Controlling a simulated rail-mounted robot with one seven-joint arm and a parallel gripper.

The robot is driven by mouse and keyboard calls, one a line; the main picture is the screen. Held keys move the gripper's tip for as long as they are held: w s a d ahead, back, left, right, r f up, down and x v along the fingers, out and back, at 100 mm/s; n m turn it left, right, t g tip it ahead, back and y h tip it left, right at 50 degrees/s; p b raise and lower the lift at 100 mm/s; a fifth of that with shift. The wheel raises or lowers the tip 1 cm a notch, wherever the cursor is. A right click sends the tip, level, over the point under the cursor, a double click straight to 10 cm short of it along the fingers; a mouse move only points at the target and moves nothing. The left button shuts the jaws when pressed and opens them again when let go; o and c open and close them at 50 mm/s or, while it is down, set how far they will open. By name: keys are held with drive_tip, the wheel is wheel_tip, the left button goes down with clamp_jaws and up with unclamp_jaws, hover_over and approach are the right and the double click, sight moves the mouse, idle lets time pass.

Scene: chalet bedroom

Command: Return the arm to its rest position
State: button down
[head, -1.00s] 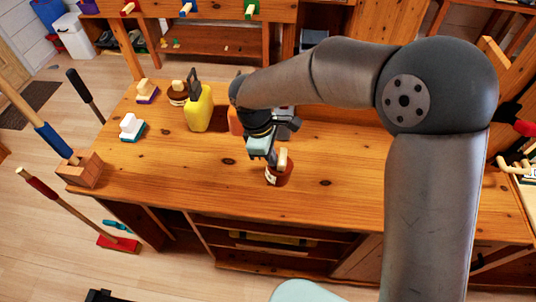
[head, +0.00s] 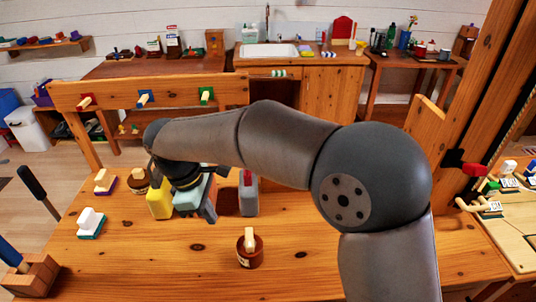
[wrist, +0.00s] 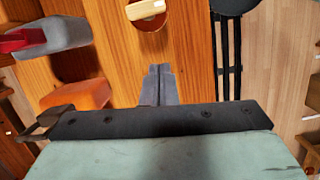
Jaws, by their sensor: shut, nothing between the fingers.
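My gripper (head: 208,208) hangs above the wooden bench top (head: 170,262), in front of the yellow jug and left of a grey bottle with a red cap. In the wrist view its two fingers (wrist: 160,82) are pressed together with nothing between them. A round brown pot (head: 250,252) with a pale wooden knob stands on the bench, apart from the gripper, to its lower right. The pot also shows at the top of the wrist view (wrist: 150,18). My arm is bent, its elbow at right.
The yellow jug (head: 159,202) and the grey bottle (head: 248,195) stand close to the gripper. Brushes (head: 91,222) and a second brown pot (head: 138,180) stand at left. A peg rail (head: 170,93) runs behind. The bench front is mostly clear.

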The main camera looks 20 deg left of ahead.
drive_tip(key=w+d+r+m, duration=0.15)
drive_tip(key=d+m, duration=0.35)
drive_tip(key=d, duration=0.7)
drive_tip(key=w+d+m, duration=0.2)
drive_tip(key=d+m, duration=0.2)
drive_tip(key=d, duration=0.8)
drive_tip(key=s+d+f+m+y, duration=0.1)
drive_tip(key=s+d+m, duration=0.4)
drive_tip(key=d, duration=0.3)
drive_tip(key=s+d+f+m+y, duration=0.1)
drive_tip(key=s+d+f+m, duration=0.1)
drive_tip(key=s+d+m, duration=0.3)
drive_tip(key=d+m, duration=0.2)
drive_tip(key=d, duration=0.2)
drive_tip(key=shift+s+d+f+y, duration=0.2)
drive_tip(key=shift+s+y, duration=0.1)
drive_tip(key=shift+y, duration=0.1)
